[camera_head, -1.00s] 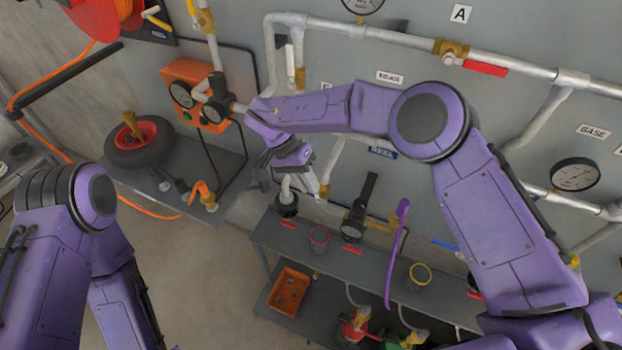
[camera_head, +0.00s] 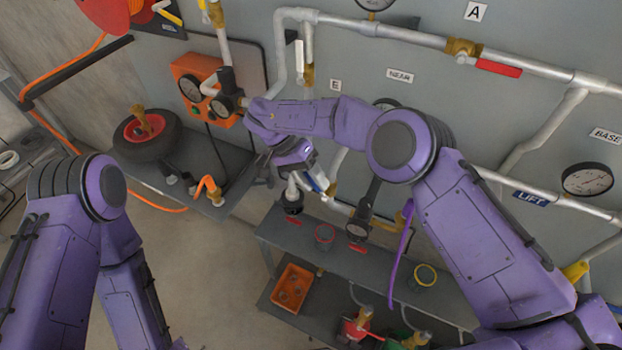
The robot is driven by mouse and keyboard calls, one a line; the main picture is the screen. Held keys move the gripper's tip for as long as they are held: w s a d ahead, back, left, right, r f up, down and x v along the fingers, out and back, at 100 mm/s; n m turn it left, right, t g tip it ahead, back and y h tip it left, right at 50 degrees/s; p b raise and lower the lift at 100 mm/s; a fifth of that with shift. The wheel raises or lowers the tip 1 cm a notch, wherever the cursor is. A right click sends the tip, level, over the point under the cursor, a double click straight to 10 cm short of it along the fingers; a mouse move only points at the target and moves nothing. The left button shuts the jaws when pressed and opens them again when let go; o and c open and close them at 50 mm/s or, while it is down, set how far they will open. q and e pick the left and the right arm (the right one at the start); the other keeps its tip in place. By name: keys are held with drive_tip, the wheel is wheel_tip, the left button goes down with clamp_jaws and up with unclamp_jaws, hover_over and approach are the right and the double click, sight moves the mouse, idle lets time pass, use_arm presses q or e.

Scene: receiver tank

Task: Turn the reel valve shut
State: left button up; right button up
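The red hose reel (camera_head: 108,12) is at the top left, cut by the picture's edge. A brass valve with a yellow handle (camera_head: 214,12) is on the pipe to its right, and another yellow handle (camera_head: 168,15) is beside the reel. A brass valve with a pale lever hanging down (camera_head: 300,58) is on a pipe farther right. No readable label shows which one is the reel valve. My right gripper (camera_head: 292,172) points down in front of the panel, above the bench; its fingers are small and partly hidden, so their opening is unclear. My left arm enters at left; its gripper is out of view.
An orange gauge box (camera_head: 187,66) is below the upper pipe. A wheel (camera_head: 146,136) lies on the left bench. A red-handled valve (camera_head: 499,69) is on the top pipe. An orange bin (camera_head: 291,289) sits on the lower shelf. Bare floor (camera_head: 215,270) shows between the arms.

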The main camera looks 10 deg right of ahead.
drive_tip(key=shift+w+a+r, duration=0.15)
drive_tip(key=shift+a+r, duration=0.1)
drive_tip(key=v, duration=0.6)
drive_tip(key=shift+r, duration=0.4)
